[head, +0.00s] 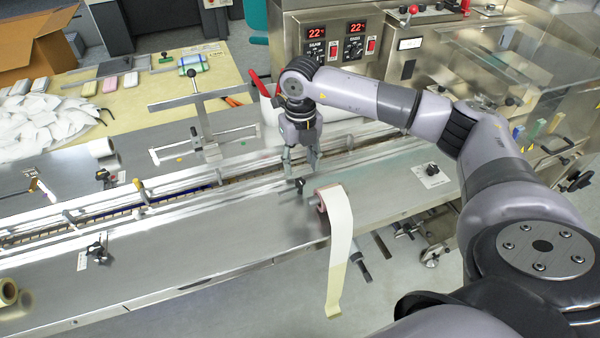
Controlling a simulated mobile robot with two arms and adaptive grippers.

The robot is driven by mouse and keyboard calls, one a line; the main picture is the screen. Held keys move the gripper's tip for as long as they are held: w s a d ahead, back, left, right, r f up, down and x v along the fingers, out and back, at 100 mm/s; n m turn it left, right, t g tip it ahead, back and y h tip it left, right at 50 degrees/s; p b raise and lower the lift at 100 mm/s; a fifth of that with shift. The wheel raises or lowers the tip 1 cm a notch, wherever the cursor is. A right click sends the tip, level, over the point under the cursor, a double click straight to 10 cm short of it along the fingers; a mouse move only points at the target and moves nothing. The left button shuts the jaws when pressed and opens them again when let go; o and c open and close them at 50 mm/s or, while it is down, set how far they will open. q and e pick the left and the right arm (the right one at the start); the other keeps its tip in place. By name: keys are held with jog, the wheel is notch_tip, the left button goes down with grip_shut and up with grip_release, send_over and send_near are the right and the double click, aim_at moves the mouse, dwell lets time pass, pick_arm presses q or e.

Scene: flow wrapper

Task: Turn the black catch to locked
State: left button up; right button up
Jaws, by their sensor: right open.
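My right gripper (301,168) reaches down over the metal deck of the wrapper, its two fingers apart with nothing visible between them. A small black handle (298,186) shows just below the fingertips; I cannot tell whether they touch it. Other black catch-like knobs sit on the deck: one with a white label (97,249) at the front left, one (105,178) farther back at the left, and one on a white plate (432,171) to the right of the gripper. Which one is the task's catch, and whether it is locked, I cannot tell. My left gripper is not in view.
A long guide rail (150,197) runs behind. A metal stand (203,125) rises at the back. The front deck at left is largely clear.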

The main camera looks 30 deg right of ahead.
aim_at(300, 181)
notch_tip(300, 181, down, 4)
jog(key=shift+f+p, duration=0.1)
jog(key=shift+p, duration=0.25)
jog(key=shift+f, duration=0.55)
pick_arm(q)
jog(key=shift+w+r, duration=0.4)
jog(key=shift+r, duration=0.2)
pick_arm(e)
grip_shut()
